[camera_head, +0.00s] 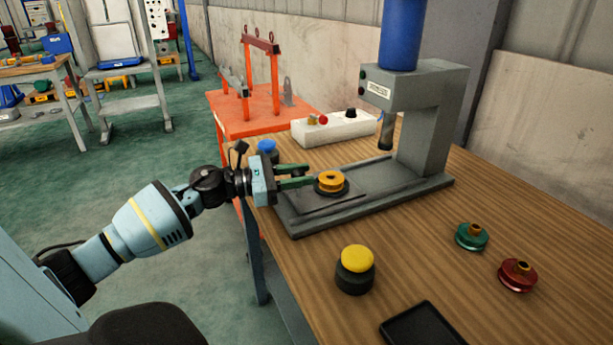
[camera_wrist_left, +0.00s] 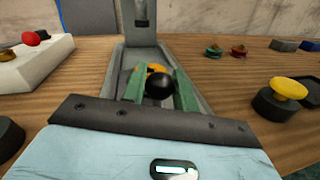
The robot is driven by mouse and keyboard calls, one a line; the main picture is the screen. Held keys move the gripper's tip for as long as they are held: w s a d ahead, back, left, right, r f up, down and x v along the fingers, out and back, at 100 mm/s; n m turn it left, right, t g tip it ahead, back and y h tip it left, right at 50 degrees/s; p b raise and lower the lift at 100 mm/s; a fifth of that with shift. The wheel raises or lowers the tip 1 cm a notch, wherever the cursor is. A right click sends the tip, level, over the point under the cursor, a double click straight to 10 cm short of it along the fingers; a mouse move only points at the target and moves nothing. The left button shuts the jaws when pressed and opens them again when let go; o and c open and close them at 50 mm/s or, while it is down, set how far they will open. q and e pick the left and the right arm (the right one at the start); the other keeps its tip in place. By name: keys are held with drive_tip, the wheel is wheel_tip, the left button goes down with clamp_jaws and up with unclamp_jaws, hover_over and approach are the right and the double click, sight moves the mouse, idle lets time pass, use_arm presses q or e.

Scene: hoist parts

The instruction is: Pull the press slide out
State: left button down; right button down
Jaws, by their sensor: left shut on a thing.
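The grey press (camera_head: 430,120) stands on the wooden table with a blue cylinder on top. Its slide (camera_head: 350,194) lies along the low base, with a yellow-orange wheel (camera_head: 331,179) on a dark round seat near the front end. My left gripper (camera_head: 297,176) reaches in from the left, level with the slide's front end. In the left wrist view its green fingers (camera_wrist_left: 158,92) are shut on a black ball knob (camera_wrist_left: 158,87) in front of the wheel, which is partly hidden behind the knob. My right gripper is not in view.
A yellow push button (camera_head: 357,258), a black tray (camera_head: 425,328), a green wheel (camera_head: 472,236) and a red wheel (camera_head: 518,275) are on the table nearer me. A white control box (camera_head: 335,128) and a blue button (camera_head: 267,147) stand behind my gripper. An orange stand (camera_head: 245,115) is beyond.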

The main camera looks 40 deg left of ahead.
use_arm(q)
drive_tip(key=shift+s+a, duration=0.1)
drive_tip(key=shift+s, duration=0.15)
drive_tip(key=c, duration=1.1)
unclamp_jaws()
drive_tip(key=shift+s+a+f, duration=0.1)
drive_tip(key=shift+s+a, duration=0.15)
drive_tip(key=shift+s, duration=0.1)
drive_tip(key=v, duration=0.5)
drive_tip(key=shift+b, duration=0.4)
drive_tip(key=shift+v, duration=0.95)
